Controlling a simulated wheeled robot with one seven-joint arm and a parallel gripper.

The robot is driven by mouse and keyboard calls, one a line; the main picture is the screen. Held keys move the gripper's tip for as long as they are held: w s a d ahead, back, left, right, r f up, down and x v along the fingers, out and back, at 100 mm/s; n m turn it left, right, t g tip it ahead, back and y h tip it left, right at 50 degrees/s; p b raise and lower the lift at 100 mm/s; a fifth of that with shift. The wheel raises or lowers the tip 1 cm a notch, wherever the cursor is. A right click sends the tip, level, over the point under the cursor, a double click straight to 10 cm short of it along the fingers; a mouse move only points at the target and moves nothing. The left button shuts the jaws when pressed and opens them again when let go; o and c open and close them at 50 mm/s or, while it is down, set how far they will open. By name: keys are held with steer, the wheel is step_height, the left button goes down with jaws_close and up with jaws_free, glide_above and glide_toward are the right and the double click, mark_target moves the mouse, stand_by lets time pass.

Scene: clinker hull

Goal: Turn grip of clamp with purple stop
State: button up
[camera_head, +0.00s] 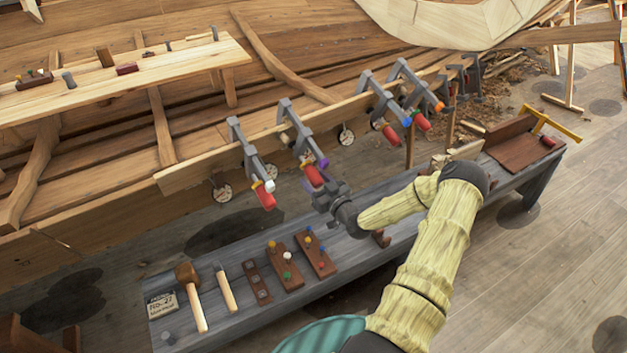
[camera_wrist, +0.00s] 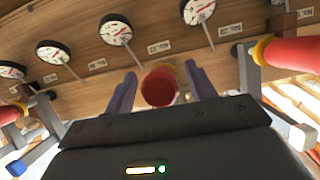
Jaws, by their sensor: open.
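The clamp with the purple stop (camera_head: 323,163) is second from the left on the hull plank in the head view. Its red grip (camera_head: 313,176) points down and toward me. My gripper (camera_head: 323,190) is just below this grip. In the wrist view the round red grip end (camera_wrist: 158,88) sits between the two spread fingers of my open gripper (camera_wrist: 161,86), with gaps on both sides. The purple stop does not show clearly in the wrist view.
A clamp with a white stop (camera_head: 269,186) hangs to the left; clamps with blue (camera_head: 407,122) and orange (camera_head: 439,106) stops are to the right. Round dials (camera_wrist: 116,29) line the plank. A grey bench (camera_head: 225,315) below holds a mallet (camera_head: 191,290) and peg boards.

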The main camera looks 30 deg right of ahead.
steer(key=shift+w, duration=0.1)
steer(key=c, duration=0.9)
steer(key=shift+a, duration=0.45)
steer(key=shift+c, duration=0.5)
steer(key=shift+d, duration=0.45)
steer(key=shift+y+b, duration=0.3)
steer(key=shift+b, duration=0.15)
steer(key=shift+a+f+m+y+b, duration=0.1)
steer(key=shift+a+m+y+b, duration=0.15)
steer(key=shift+b, duration=0.3)
steer(key=shift+d+m+y+b, duration=0.25)
steer(key=shift+m+y+b, duration=0.5)
steer(key=shift+b, duration=0.45)
steer(key=shift+m+y+b, duration=0.4)
steer(key=shift+m+b, duration=0.15)
steer(key=shift+m, duration=0.05)
